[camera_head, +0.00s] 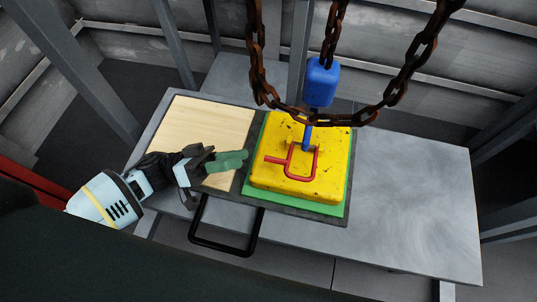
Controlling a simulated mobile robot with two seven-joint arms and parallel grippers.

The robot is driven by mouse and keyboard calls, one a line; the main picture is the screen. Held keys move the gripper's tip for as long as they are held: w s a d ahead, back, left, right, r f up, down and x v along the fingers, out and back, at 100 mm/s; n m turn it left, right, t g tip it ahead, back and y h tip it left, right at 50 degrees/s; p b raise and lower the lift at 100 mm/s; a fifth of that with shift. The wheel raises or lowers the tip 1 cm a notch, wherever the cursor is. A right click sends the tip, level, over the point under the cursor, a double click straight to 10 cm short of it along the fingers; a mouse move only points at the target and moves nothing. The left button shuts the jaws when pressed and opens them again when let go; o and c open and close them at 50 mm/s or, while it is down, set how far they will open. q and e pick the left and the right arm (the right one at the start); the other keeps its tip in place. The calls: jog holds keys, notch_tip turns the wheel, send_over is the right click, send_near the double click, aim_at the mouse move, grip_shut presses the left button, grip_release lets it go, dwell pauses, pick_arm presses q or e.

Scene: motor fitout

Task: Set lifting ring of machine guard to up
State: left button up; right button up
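The yellow machine guard (330,180) is a square block on a green base (297,202) in the middle of the table. Its red lifting ring (290,172) is a squared loop with a short bar to the left, on the guard's top. It looks folded down, but its exact tilt is hard to judge. My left gripper (232,160), with green fingertips, is just left of the guard, apart from the ring and holding nothing visible. Its fingers overlap edge-on, so their gap is unclear. My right gripper is out of view.
A blue hook block (320,82) hangs from rusty chains (400,75); its lower shank (307,138) overlaps the ring's upper end in view. A wooden board (205,125) lies left of the guard. A black handle (225,249) sticks out in front. The table's right side (420,200) is clear.

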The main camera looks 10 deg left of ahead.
aim_at(268, 157)
pick_arm(q)
jog(key=d, duration=0.2)
jog(key=w+d, duration=0.1)
jog(key=d, duration=0.1)
jog(key=d+b, duration=0.1)
jog(key=d, duration=0.1)
jog(key=shift+w+d, duration=0.2)
jog(key=shift+w, duration=0.2)
jog(key=shift+w+d+r, duration=0.1)
jog(key=shift+d+r, duration=0.1)
jog(key=shift+d, duration=0.25)
grip_shut()
